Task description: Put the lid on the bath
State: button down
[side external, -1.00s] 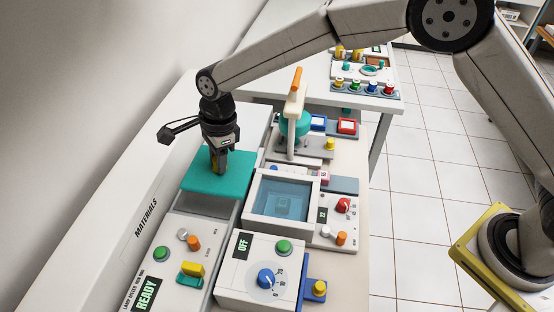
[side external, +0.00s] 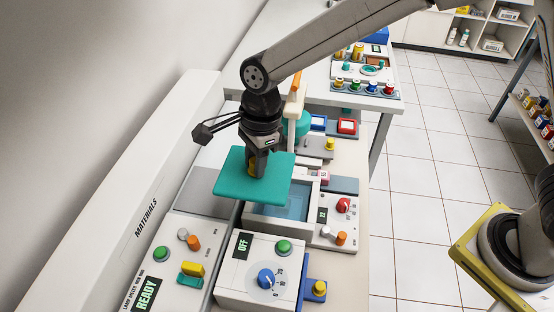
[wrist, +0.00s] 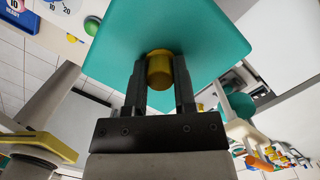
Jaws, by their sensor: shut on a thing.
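The lid is a flat teal square plate (side external: 232,185) with a yellow knob (wrist: 160,69) on top. My gripper (side external: 256,172) is shut on the knob and holds the lid up in the air. In the wrist view my gripper (wrist: 160,78) has one finger on each side of the knob, and the teal lid (wrist: 120,45) fills the upper middle. The bath (side external: 256,220) is a white-rimmed basin with blue liquid. The lid hangs over its left and back part and hides much of it; it looks raised above the rim.
A grey pad (side external: 208,205) lies bare left of the bath. In front stands a white box (side external: 235,285) with a blue dial. A post with an orange-tipped handle (side external: 296,90) rises behind the bath, close to my gripper. A red knob (side external: 343,205) sits on the right.

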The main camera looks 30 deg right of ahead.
aim_at(285, 158)
dwell(0.5)
jog(key=d+f, duration=0.1)
jog(key=d, duration=0.1)
jog(key=d+f, duration=0.1)
jog(key=d, duration=0.1)
jog(key=d+f, duration=0.1)
jog(key=d, duration=0.1)
jog(key=shift+s+d+f, duration=0.15)
jog(key=shift+f, duration=0.2)
jog(key=shift+f, duration=0.1)
jog(key=shift+f, duration=3.45)
jog(key=shift+f, duration=0.1)
jog(key=shift+c, duration=1.7)
grip_release()
